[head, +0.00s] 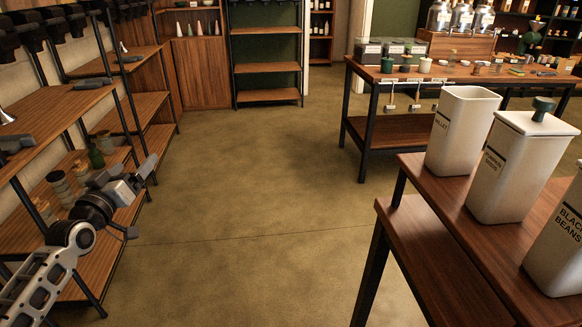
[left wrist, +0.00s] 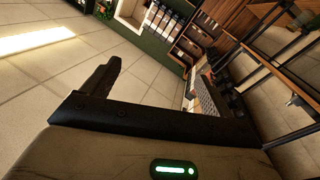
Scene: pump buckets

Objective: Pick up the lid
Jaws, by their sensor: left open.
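A lid (head: 520,124) with a dark green knob (head: 542,106) sits on the middle white bucket (head: 497,185), on the wooden table at the right. The bucket marked MILLET (head: 452,140) behind it looks open at the top. The bucket marked BLACK BEANS (head: 562,245) is cut off by the right edge, so its top is hidden. My left gripper (head: 140,198) is open and empty at the left, near the shelves and far from the lid. Its two fingers stand apart in the left wrist view (left wrist: 155,85). My right gripper is not in view.
Wooden shelves (head: 85,108) with jars and a green bottle stand close to my left arm. The bucket table (head: 440,245) has a lower step in front. Another table (head: 403,77) with pots and canisters stands behind. The floor between is clear.

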